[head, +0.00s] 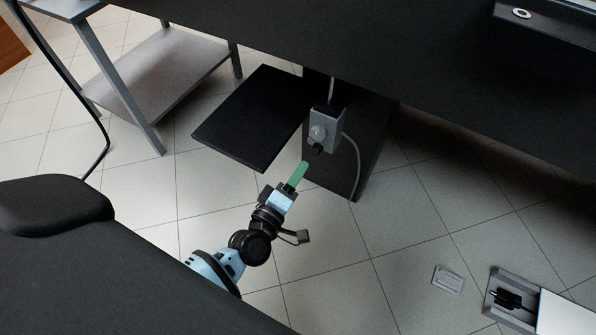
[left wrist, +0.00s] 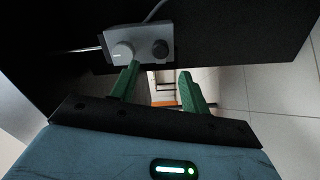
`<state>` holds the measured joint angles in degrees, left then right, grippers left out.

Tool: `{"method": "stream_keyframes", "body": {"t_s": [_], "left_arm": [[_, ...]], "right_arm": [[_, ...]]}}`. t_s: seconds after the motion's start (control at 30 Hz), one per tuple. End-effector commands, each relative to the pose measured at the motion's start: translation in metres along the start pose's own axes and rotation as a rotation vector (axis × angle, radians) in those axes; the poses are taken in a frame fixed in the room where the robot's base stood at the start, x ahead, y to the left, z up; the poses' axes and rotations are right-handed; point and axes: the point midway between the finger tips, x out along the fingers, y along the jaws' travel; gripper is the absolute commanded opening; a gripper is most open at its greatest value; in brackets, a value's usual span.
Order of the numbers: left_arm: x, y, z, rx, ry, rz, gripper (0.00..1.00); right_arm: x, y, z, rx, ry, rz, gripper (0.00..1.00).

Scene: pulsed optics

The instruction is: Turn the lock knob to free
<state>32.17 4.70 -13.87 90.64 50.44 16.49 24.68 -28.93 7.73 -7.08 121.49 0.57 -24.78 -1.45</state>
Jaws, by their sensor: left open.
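A small grey control box (head: 333,120) is fixed below the dark table top, at a black panel. It has a light grey round knob (head: 317,132) and a smaller black knob (head: 316,149). In the left wrist view the box (left wrist: 142,34) shows the light knob (left wrist: 123,52) at left and the black knob (left wrist: 160,48) at right. I cannot tell which is the lock knob, nor read its setting. My left gripper (head: 303,168) is open and empty just below the box, its green fingers (left wrist: 158,71) apart. One fingertip overlaps the light knob's lower edge; contact is unclear. My right gripper is not in view.
A black flat board (head: 250,118) juts out left of the box. A grey cable (head: 357,165) hangs at the box's right. A metal shelf cart (head: 165,70) stands at upper left. An open floor box (head: 510,298) lies at lower right. The tiled floor between is mostly clear.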

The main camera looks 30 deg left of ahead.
Motion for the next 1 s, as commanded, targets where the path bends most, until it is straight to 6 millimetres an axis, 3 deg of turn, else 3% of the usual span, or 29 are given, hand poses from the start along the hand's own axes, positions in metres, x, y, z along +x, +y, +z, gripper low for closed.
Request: {"method": "stream_keyframes", "body": {"t_s": [0.17,0.27,0.6,0.7,0.83,1.0], "left_arm": [[0.000,0.000,0.000,0.028,0.002,0.001,0.46],[0.000,0.002,-0.001,0.152,0.008,0.005,0.46],[-0.006,0.002,0.004,0.989,0.016,0.005,0.46],[-0.008,0.000,0.006,1.166,0.008,0.001,0.46],[-0.010,-0.002,0.008,1.293,0.000,0.000,0.46],[-0.010,-0.003,0.009,1.323,-0.002,0.000,0.46]], "right_arm": [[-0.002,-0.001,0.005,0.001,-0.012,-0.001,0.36],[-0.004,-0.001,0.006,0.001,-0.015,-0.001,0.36],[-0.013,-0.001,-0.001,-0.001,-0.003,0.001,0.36],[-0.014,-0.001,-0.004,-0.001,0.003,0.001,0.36],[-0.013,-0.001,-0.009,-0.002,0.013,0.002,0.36],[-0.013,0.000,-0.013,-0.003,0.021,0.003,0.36]]}}
